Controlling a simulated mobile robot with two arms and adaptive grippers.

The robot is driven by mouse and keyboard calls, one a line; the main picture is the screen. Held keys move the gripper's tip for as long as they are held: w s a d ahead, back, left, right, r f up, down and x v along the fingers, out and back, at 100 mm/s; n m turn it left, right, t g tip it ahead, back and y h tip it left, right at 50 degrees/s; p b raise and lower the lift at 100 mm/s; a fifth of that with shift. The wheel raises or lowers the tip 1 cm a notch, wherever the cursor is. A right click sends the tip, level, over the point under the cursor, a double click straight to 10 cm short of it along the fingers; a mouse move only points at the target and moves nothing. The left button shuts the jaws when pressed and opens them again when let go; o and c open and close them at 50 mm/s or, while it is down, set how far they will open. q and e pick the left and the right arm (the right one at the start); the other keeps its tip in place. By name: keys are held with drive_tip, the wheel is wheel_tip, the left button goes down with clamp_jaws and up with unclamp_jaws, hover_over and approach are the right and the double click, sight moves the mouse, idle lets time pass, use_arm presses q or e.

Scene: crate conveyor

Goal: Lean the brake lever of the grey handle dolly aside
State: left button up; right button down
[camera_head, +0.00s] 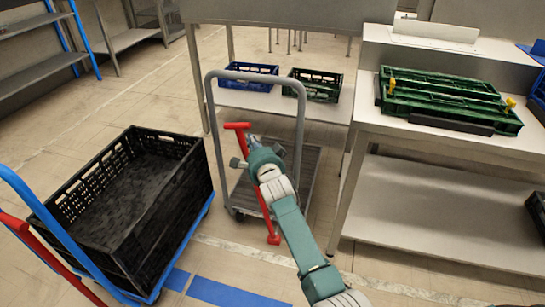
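The grey handle dolly (213,100) stands in the middle of the view, with its flat deck (310,170) behind the handle. Its red brake lever (241,138) has a short crossbar on top and runs down, slanting right, to a foot near the floor. My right arm comes in from the bottom, and its gripper (245,154) is at the upper part of the lever, just below the crossbar. The gripper and arm hide part of the lever. I cannot tell whether the fingers touch it or are closed. My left gripper is not in view.
At left, a blue handle dolly (50,222) with its own red lever (45,255) carries a black crate (160,225). Behind is a table with a blue crate (248,78) and a green crate (315,86) on its lower shelf. At right, a workbench (375,125) holds green crates (450,98).

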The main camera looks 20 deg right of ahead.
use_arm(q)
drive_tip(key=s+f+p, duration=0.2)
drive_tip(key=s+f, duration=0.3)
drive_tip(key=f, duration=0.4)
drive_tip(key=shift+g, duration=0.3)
use_arm(e)
drive_tip(key=s+d+r, duration=0.1)
drive_tip(key=s, duration=1)
drive_tip(key=shift+d, duration=0.3)
drive_tip(key=shift+s, duration=0.1)
